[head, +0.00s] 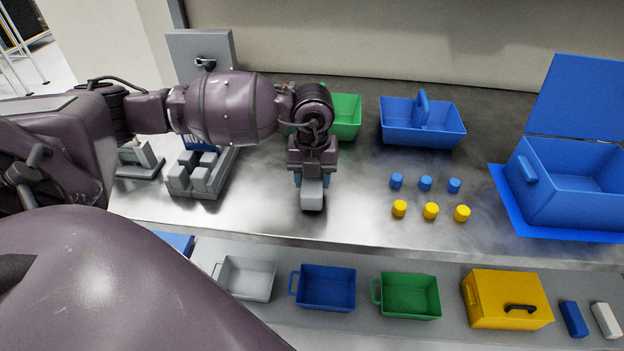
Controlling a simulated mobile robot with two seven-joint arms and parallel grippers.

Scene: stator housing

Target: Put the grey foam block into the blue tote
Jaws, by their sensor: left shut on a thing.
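My left gripper (312,179) comes in from the left and points down over the metal worktop. It is shut on a light grey block, the grey foam block (312,198), whose lower end shows below the fingers. I cannot tell whether the block touches the worktop. The blue tote (422,128), an open tray with a raised handle across its middle, stands at the back of the worktop, to the right of and behind the gripper. My right gripper is not in view.
A green tote (346,116) stands partly behind my left arm. Several blue and yellow cylinders (431,210) stand right of the gripper. A large blue box (571,205) with a raised lid is at the right. Bins, including a yellow box (506,299), line the lower shelf.

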